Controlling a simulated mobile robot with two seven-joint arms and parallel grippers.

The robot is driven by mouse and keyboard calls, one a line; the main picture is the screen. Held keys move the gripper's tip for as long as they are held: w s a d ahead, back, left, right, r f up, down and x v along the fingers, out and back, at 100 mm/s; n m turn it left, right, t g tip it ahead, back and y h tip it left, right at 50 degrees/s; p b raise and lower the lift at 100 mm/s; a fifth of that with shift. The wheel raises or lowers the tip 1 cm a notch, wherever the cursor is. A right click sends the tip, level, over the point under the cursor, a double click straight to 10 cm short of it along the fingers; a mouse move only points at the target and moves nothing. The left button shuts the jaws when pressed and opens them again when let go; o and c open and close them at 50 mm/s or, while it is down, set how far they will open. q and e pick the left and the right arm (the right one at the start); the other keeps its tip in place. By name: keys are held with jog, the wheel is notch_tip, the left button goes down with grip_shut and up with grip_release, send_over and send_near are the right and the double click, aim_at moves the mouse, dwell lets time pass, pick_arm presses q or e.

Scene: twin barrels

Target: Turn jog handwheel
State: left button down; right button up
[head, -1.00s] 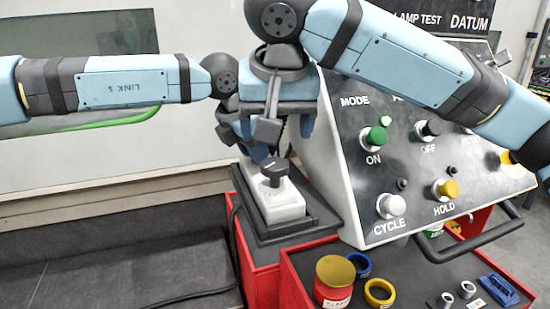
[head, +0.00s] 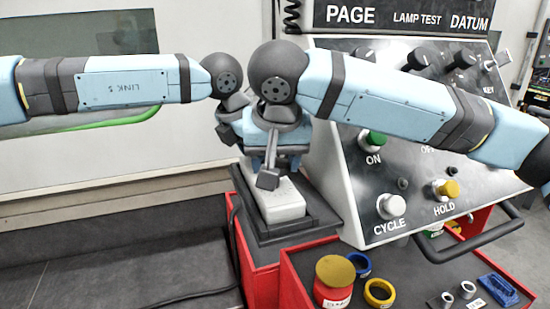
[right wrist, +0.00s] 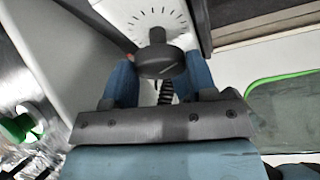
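The jog handwheel, a dark round knob (right wrist: 160,63), sits on a white box (head: 281,205) with dial marks, as the right wrist view shows. In the head view my right gripper (head: 272,170) is low over the box and hides the knob. In the right wrist view the two blue fingers of my right gripper (right wrist: 160,80) stand apart, one on each side of the knob. Whether they touch it is unclear. My left gripper (head: 230,130) is mostly hidden behind the right one, so its fingers cannot be read.
A sloped control panel (head: 345,185) with knobs and buttons stands close to the right of the box. A red-edged tray (head: 295,285) in front holds a red jar (head: 333,285), rings and small parts. A black handle bar (head: 470,242) juts out below the panel.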

jog(key=shift+c, duration=0.6)
jog(key=shift+d+n+g+y, duration=0.15)
jog(key=shift+n+y, duration=0.3)
jog(key=shift+n, duration=0.75)
jog(key=shift+a+n+g+y, duration=0.15)
jog(key=shift+n+y, duration=0.3)
jog(key=shift+n, duration=0.75)
jog(key=shift+d, duration=0.1)
jog(key=o, duration=0.9)
jog(key=shift+r, duration=0.15)
jog(key=v, duration=1.1)
jog(key=shift+s+d+r, duration=0.1)
jog(key=shift+s+r, duration=0.1)
jog(key=shift+r, duration=0.15)
pick_arm(q)
jog(key=c, duration=0.8)
grip_release()
